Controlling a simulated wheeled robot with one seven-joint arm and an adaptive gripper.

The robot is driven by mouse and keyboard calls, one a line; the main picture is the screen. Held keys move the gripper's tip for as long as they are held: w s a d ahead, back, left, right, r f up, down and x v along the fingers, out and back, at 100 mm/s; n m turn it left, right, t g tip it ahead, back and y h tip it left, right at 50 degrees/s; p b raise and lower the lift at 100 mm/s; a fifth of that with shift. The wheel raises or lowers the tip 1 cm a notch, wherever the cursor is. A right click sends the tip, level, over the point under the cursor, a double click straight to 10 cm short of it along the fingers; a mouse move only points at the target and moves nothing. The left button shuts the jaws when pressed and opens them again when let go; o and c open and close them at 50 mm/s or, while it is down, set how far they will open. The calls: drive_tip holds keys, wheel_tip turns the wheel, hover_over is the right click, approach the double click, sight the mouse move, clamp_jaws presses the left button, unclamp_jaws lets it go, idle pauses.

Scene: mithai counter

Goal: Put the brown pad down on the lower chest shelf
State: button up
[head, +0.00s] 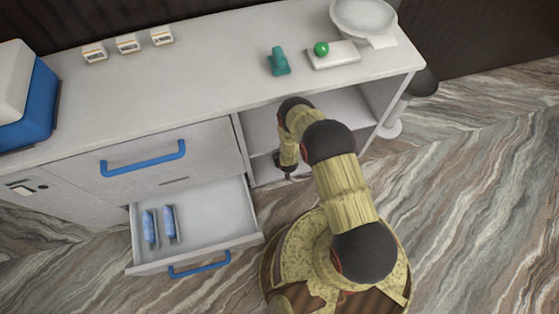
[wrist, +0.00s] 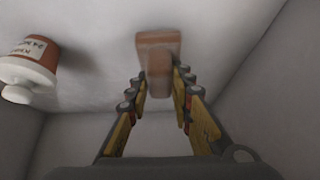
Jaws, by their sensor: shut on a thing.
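The brown pad (wrist: 158,45) is a reddish-brown block with a wider end, at the upper middle of the wrist view. My gripper (wrist: 159,82) is shut on its narrower part, with one finger on each side. A pale surface lies behind the pad; I cannot tell whether the pad touches it. In the head view my gripper (head: 288,168) reaches into the open shelf bay at the right of the white chest, near the lower shelf (head: 265,172). The pad cannot be made out there, and my arm covers part of the bay.
A brown jar with a white lid (wrist: 30,78) appears upside down at the wrist view's left. Bay walls are close around. An open drawer (head: 205,205) with two blue items juts out left of the bay. A green figure (head: 278,61) stands on the top.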

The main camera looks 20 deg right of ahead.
drive_tip(key=shift+s+f, duration=0.15)
drive_tip(key=shift+f, duration=0.9)
drive_tip(key=shift+f, duration=0.15)
drive_tip(key=o, duration=1)
drive_tip(key=p+v, duration=0.4)
drive_tip(key=v, duration=0.8)
drive_tip(key=shift+p, duration=0.35)
